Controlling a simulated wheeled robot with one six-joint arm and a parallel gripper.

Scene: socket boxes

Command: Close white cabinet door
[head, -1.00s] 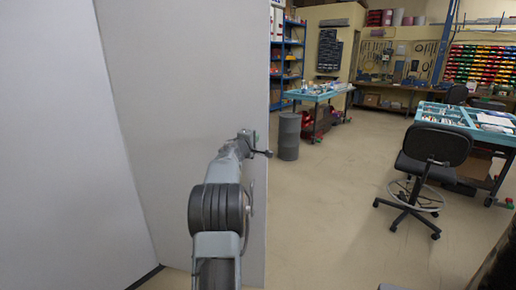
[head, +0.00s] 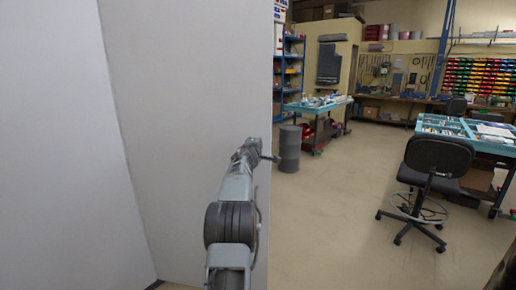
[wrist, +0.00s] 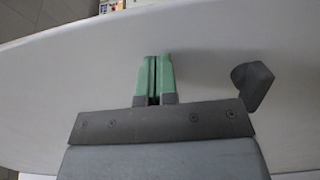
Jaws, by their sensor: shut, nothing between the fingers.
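The white cabinet door (head: 185,90) is a tall pale panel in the left half of the head view, standing at an angle to another white panel (head: 50,130) on its left. Its free edge faces the room. A dark handle (wrist: 252,85) sticks out from the pale surface in the wrist view, to the right of my fingers. My gripper (wrist: 157,60) has green fingers, shut and empty, close to that surface; I cannot tell whether they touch it. In the head view my gripper (head: 252,148) is near the door's free edge, its fingertips not clear.
Open floor (head: 330,220) lies right of the door. A grey barrel (head: 289,149) stands beyond its edge. A black chair (head: 438,165) and a blue-topped table (head: 460,128) are at the right. Another workbench (head: 318,105) and blue shelves (head: 290,75) are farther back.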

